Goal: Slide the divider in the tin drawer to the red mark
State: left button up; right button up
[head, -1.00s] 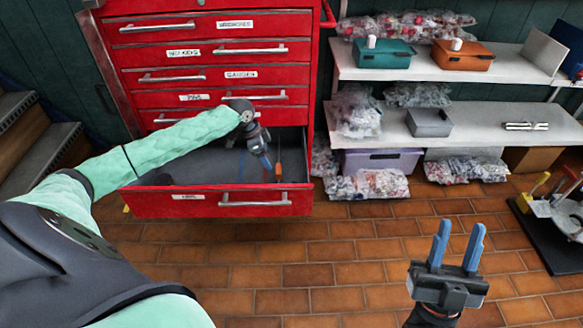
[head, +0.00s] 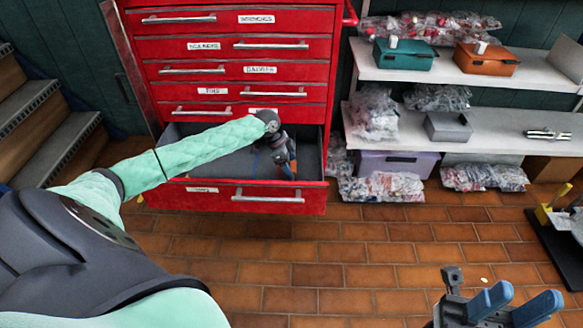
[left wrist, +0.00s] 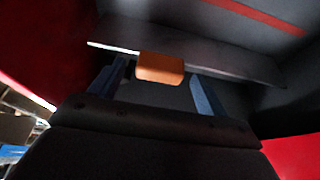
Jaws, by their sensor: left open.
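The open tin drawer (head: 222,198) is the lowest one in the red cabinet. My left gripper (head: 289,171) reaches down into its right part. In the left wrist view my left gripper (left wrist: 157,84) is open, with a blue finger on either side of an orange block (left wrist: 160,67). The block sits against a dark upright plate, seemingly the divider (left wrist: 235,62), with a pale edge at its left. A red stripe (left wrist: 256,16) lies beyond the plate. In the head view my arm and gripper hide most of the divider. My right gripper (head: 514,303) is open and empty above the floor.
Closed drawers (head: 240,70) rise above the open one. Shelves (head: 500,125) with bins and bagged goods stand to the right. A purple box (head: 397,164) and bags are under the lower shelf, close to the drawer. Steps (head: 60,140) are at the left.

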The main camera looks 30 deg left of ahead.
pick_arm(q)
jog(key=shift+x, duration=0.8)
